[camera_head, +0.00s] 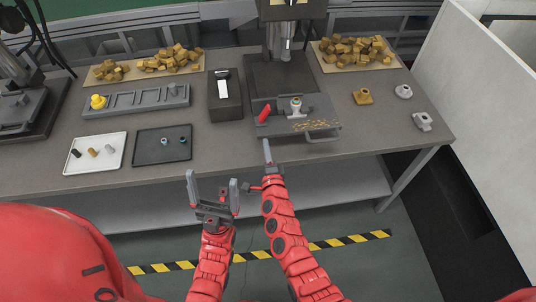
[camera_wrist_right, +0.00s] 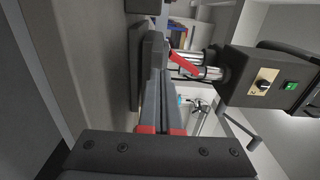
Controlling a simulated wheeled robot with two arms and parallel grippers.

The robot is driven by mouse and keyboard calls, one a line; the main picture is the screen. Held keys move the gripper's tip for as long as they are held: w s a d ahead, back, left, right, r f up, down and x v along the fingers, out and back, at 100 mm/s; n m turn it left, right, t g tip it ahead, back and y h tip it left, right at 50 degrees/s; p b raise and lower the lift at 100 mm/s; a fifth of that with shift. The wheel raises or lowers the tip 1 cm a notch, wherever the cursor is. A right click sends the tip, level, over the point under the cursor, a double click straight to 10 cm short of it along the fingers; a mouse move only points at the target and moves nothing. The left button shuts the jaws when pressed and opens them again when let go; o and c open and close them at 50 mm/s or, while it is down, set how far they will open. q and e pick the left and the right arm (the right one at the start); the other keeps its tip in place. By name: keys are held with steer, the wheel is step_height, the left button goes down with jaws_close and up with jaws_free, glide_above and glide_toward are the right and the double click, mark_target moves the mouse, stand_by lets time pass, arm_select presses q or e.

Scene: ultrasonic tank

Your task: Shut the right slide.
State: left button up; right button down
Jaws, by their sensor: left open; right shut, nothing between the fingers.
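The right slide (camera_head: 300,123) is a grey plate pulled out toward me from under the press at the back centre. It has a bar handle (camera_head: 322,137) at its front right, a red lever (camera_head: 264,114) at its left and a white fitting standing on it. My right gripper (camera_head: 267,150) is shut and empty, pointing forward at the slide's front left edge; I cannot tell if it touches. In the right wrist view its dark fingers (camera_wrist_right: 155,75) reach forward beside the red lever (camera_wrist_right: 185,64). My left gripper (camera_head: 212,192) is open and empty in front of the table.
The press column (camera_head: 285,40) stands behind the slide. A dark box (camera_head: 224,95) is left of it. Trays (camera_head: 97,140) with small parts and piles of brown pieces (camera_head: 168,58) lie around. Loose fittings (camera_head: 362,96) sit at the right. A second machine (camera_head: 25,110) is at far left.

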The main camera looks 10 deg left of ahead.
steer(key=shift+w+a, duration=0.25)
steer(key=shift+w, duration=0.45)
steer(key=shift+w+f+b, duration=0.15)
steer(key=shift+w+b, duration=0.1)
steer(key=shift+b, duration=0.15)
steer(key=b+x, duration=0.3)
steer(key=b, duration=0.2)
steer(key=shift+w+d+f, duration=0.1)
steer(key=shift+w+f, duration=0.05)
steer(key=shift+f, duration=0.05)
steer(key=b, duration=0.7)
glide_toward(258, 101)
steer(key=w, duration=0.2)
steer(key=shift+w+a+f, duration=0.4)
steer(key=b+x, duration=0.7)
steer(key=b, duration=0.1)
steer(key=shift+a, duration=0.1)
steer(key=shift+w, duration=0.25)
steer(key=shift+r+b, duration=0.4)
steer(key=shift+b, duration=0.05)
